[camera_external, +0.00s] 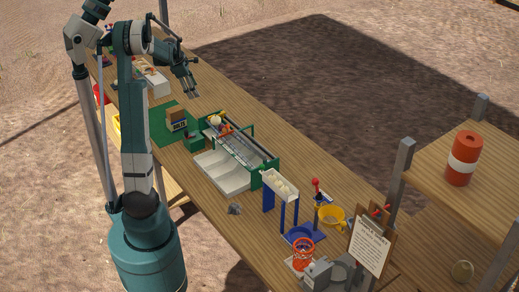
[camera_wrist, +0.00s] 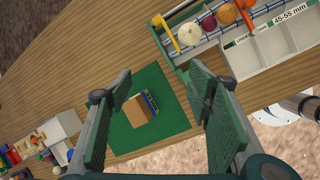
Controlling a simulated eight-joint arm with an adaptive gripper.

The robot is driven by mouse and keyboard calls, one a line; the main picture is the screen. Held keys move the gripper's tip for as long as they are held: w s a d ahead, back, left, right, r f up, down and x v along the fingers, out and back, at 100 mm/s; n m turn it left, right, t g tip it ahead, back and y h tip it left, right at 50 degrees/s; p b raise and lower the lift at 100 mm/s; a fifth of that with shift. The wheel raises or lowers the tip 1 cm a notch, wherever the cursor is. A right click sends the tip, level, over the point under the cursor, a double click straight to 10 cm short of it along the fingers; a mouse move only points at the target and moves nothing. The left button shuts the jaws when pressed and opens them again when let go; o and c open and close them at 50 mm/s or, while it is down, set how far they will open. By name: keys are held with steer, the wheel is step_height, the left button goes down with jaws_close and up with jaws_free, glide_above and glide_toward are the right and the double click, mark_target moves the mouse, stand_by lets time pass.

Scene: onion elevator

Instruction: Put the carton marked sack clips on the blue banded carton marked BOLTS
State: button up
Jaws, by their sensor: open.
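A brown carton (camera_wrist: 138,111) shows between my fingers in the wrist view, on a green mat (camera_wrist: 172,118). A blue band with pale lettering (camera_wrist: 151,101) shows along its right side, partly covered. In the external view a tan carton shape (camera_external: 176,114) stands on the mat, with a dark lettered band (camera_external: 179,126) low on its face. The brown part appears to rest on the blue banded carton, but I cannot tell surely whether these are two cartons. No sack clips lettering is legible. My gripper (camera_external: 192,95) is open and empty, above and apart from the carton.
The green-framed sorter (camera_external: 240,150) with pale trays and onions stands right of the mat.

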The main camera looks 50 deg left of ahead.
steer(key=d+r+m, duration=0.4)
steer(key=d, duration=0.8)
steer(key=d+r+m, duration=0.3)
steer(key=d+m, duration=0.2)
steer(key=d, duration=0.6)
steer(key=d+r+m, duration=0.4)
steer(key=d, duration=0.8)
steer(key=s+d+f+m+t, duration=0.1)
steer(key=s+d+m, duration=0.4)
steer(key=d, duration=0.4)
steer(key=s+d+f+m+t, duration=0.1)
steer(key=s+d+m, duration=0.5)
steer(key=d, duration=0.3)
steer(key=s+d+f+m, duration=0.1)
steer(key=s+d+m, duration=0.4)
steer(key=d, duration=0.5)
steer(key=shift+s+f+m+t, duration=0.15)
steer(key=shift+s+m+t, duration=0.15)
steer(key=shift+s+t, duration=0.1)
